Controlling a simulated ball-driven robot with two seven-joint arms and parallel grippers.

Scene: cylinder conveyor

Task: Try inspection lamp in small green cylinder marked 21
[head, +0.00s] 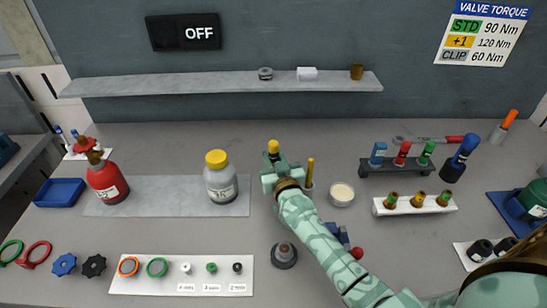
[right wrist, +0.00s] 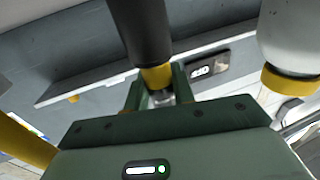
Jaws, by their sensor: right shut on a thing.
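My right gripper (head: 272,165) is shut on a dark cylindrical tool with a yellow end (head: 273,147), held above the middle of the table. In the right wrist view the dark body (right wrist: 140,30) and its yellow band (right wrist: 157,76) stand between the green fingers. Whether this is the inspection lamp I cannot tell for sure. A green cylinder (head: 536,196) lies at the right edge, cut off by the frame, on a blue tray (head: 505,207); no number is legible. A smaller green-topped tube (head: 427,152) stands in the dark rack (head: 395,168). My left gripper is not in view.
A grey bottle with a yellow cap (head: 220,178) stands left of my gripper, a red cylinder (head: 107,180) farther left. A yellow rod (head: 310,172) and white dish (head: 341,193) are close on the right. A white board (head: 140,286) with small parts lies in front.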

